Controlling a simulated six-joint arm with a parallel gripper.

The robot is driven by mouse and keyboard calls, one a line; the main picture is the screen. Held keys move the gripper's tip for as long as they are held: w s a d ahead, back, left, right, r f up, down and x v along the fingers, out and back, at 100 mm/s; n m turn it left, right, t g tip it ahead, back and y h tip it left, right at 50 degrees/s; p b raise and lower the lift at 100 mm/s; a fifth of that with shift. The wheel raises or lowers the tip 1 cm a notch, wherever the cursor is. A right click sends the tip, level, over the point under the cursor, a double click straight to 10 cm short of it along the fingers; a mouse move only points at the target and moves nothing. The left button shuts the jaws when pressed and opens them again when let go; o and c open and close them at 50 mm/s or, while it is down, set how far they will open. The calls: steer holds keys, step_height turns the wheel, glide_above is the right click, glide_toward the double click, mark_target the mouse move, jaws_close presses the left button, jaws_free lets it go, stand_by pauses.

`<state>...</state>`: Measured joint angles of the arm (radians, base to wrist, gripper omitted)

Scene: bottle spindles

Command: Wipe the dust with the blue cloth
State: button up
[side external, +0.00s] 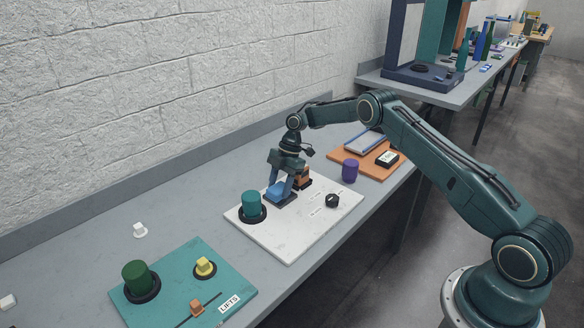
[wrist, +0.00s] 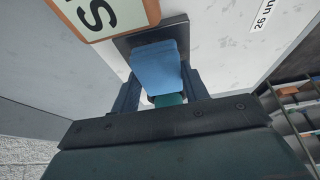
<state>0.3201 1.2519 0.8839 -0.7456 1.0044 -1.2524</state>
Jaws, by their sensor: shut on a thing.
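The blue cloth (side external: 276,189) looks like a small folded block and sits low over a dark square pad (side external: 288,200) on the white board (side external: 285,240). My gripper (side external: 283,187) points down over the pad, with its fingers shut on the cloth. In the wrist view the blue cloth (wrist: 156,66) lies between the two fingers of my gripper (wrist: 160,88), over the dark pad (wrist: 125,45). I cannot tell whether the cloth touches the pad. Faint specks show on the white board (wrist: 215,30) in the wrist view; I cannot tell whether they are dust.
A black knob (side external: 332,201) and a purple cylinder (side external: 350,170) are to the right. A teal board (side external: 220,268) lies at front left. Bare grey bench lies between the boards.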

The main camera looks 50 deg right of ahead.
mark_target(272, 192)
steer(key=shift+d+f, duration=0.1)
steer(key=shift+d, duration=1.95)
steer(key=shift+a, duration=3.35)
steer(key=shift+a+r, duration=0.2)
steer(key=shift+d+r, duration=0.1)
steer(key=shift+r, duration=3.8)
